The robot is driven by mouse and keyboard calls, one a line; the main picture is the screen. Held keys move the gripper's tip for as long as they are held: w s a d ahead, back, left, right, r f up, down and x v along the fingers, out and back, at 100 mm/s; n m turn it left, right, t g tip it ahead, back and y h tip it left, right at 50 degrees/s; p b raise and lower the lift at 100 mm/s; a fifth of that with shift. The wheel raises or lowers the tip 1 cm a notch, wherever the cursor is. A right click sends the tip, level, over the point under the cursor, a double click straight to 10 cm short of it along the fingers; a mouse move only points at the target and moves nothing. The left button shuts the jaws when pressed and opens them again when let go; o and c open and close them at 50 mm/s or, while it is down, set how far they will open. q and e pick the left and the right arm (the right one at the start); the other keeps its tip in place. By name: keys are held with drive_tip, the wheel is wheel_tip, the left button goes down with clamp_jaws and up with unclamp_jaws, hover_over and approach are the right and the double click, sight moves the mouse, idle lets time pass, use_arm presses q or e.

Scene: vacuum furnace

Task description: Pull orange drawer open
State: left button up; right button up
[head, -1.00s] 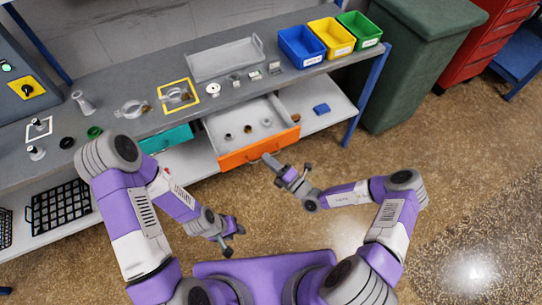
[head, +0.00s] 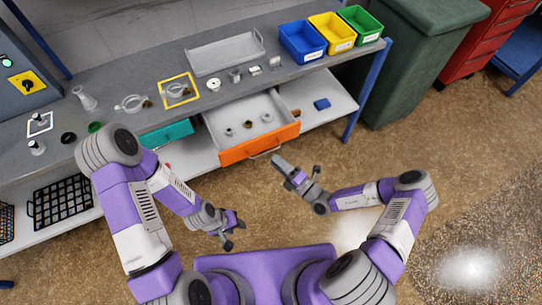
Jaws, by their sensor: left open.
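The orange drawer (head: 236,156) sits under the grey bench and stands pulled out, its grey inside showing with several small round parts in it. Its handle (head: 266,153) is on the front face. My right gripper (head: 284,167) is just in front of and to the right of the handle, with a small gap between them. It looks empty, but its finger opening is not clear from this angle. My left gripper (head: 234,233) is open and empty, low over the floor, in front of and apart from the drawer.
A teal drawer (head: 166,136) is to the left of the orange one. On the bench are a grey tray (head: 226,56) and blue (head: 301,43), yellow (head: 332,33) and green (head: 360,25) bins. Open floor lies in front.

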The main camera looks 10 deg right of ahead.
drive_tip(key=shift+v, duration=1.75)
